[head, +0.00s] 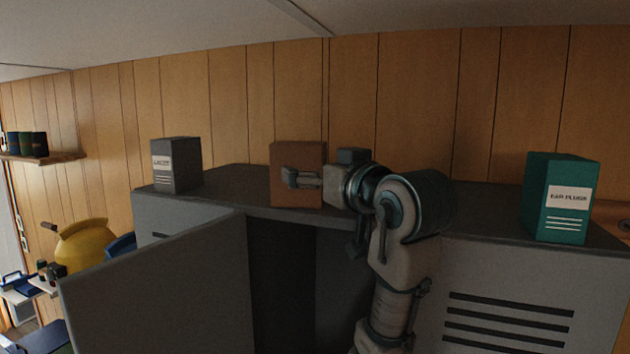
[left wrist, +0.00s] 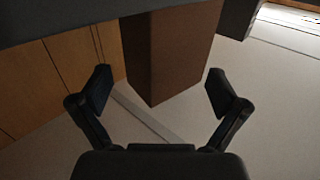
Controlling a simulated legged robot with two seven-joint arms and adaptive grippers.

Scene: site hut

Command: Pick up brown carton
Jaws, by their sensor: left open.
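The brown carton (head: 297,157) stands upright on top of the grey cabinet, close to its front edge. My left gripper (head: 291,178) reaches in from the right of it and covers part of its front face in the head view. In the left wrist view the carton (left wrist: 170,55) shows inverted, with its corner between the two open fingers (left wrist: 162,92). Gaps show between the carton and both fingers, and nothing is held. My right gripper is in neither view.
The grey cabinet (head: 235,183) has an open door (head: 160,290) at the front left. A dark grey box (head: 177,165) stands at the top's left end and a teal ear plugs box (head: 561,197) at its right end. Wood panelling (head: 420,90) is behind. Clear top lies between the boxes.

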